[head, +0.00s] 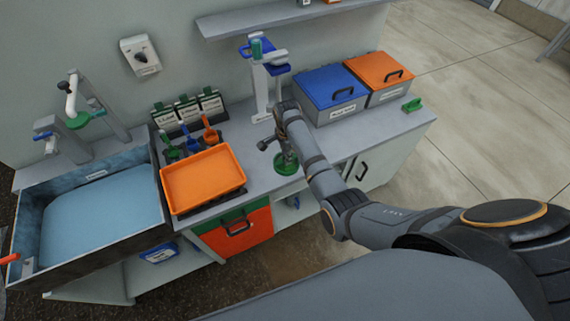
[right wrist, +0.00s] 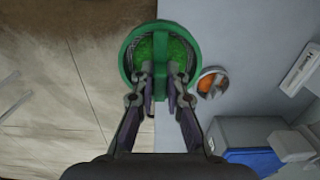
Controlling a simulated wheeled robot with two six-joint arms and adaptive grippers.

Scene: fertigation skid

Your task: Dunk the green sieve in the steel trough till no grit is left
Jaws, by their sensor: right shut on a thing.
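The green sieve (head: 287,168) is a round green ring with a bar across it, held above the front edge of the worktop in the head view. In the right wrist view the sieve (right wrist: 127,62) shows from above, with mottled green inside; I cannot tell how much of that is grit. My right gripper (head: 278,150) is shut on the sieve's middle bar, its fingertips also showing in the right wrist view (right wrist: 161,88). The steel trough (head: 100,256) stands at the far left, holding pale blue water. My left gripper is not in view.
An orange tray (head: 204,182) lies between trough and sieve, with several small scoops (head: 190,140) behind it. A blue-lidded box (head: 331,86) and an orange-lidded box (head: 379,69) stand at the right. A tap (head: 71,95) rises behind the trough. A grey stand (head: 260,88) is behind my right gripper.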

